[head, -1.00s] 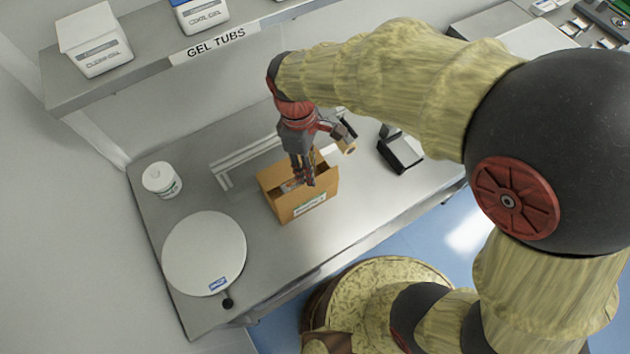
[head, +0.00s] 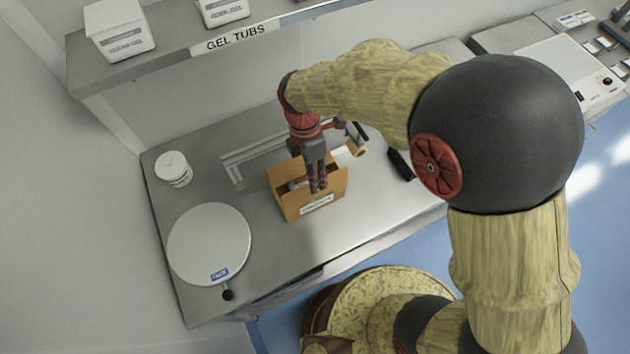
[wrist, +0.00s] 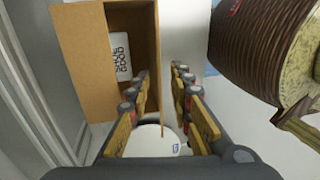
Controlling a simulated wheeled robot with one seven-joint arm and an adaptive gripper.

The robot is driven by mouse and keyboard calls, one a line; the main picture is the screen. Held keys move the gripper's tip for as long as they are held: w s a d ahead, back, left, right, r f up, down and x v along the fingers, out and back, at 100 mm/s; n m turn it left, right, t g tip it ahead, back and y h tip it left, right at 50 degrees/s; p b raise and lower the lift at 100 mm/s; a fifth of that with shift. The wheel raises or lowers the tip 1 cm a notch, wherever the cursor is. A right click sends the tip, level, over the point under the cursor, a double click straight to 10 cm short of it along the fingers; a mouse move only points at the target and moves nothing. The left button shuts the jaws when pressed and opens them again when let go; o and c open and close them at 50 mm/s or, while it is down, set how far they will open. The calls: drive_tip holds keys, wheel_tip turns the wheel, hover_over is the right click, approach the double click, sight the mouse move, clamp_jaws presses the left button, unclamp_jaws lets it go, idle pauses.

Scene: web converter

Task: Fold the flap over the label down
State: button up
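An open brown cardboard box (head: 290,208) stands on the steel bench, with a white-green label (head: 316,204) on its front face. My gripper (head: 318,188) points down at the box's front edge, above the label. In the wrist view the fingers (wrist: 160,75) are apart, one on each side of a thin upright cardboard edge (wrist: 159,60), which looks like the front flap or wall seen edge-on. I cannot tell whether either finger touches it. A broad cardboard panel (wrist: 82,60) and a printed white item (wrist: 120,56) inside the box also show there.
A round white disc (head: 208,243) and a white tub (head: 173,168) stand left of the box. A tape roll (head: 358,149) and a black object (head: 399,164) are to the right. A shelf (head: 190,50) with gel tubs overhangs the back. Bench front is clear.

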drive_tip(key=shift+x, duration=0.9)
drive_tip(key=shift+c, duration=1.3)
clamp_jaws()
